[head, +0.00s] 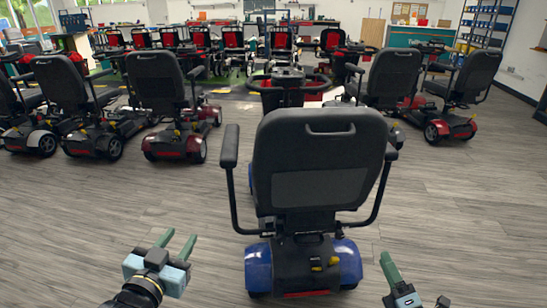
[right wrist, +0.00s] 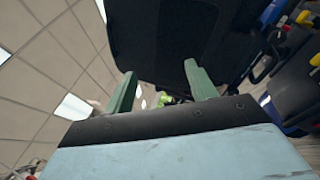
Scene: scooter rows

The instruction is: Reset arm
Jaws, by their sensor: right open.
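My left gripper (head: 177,249) is at the lower left of the head view, its two green fingers apart with nothing between them. My right gripper (head: 393,270) is at the lower right, only partly in the picture. In the right wrist view its green fingers (right wrist: 160,88) stand apart and empty. A blue scooter with a black seat (head: 318,150) stands straight ahead, its back towards me, between and beyond my grippers. In the right wrist view a dark panel, seemingly its seat (right wrist: 170,35), fills the top, past the fingertips.
Scooters (head: 165,90) stand in a row at the left, and others (head: 455,85) at the right. Several more with red seats (head: 232,40) line up farther back. The grey wood floor (head: 120,215) is clear at both sides of the blue scooter. Shelves (head: 485,25) stand at the back right.

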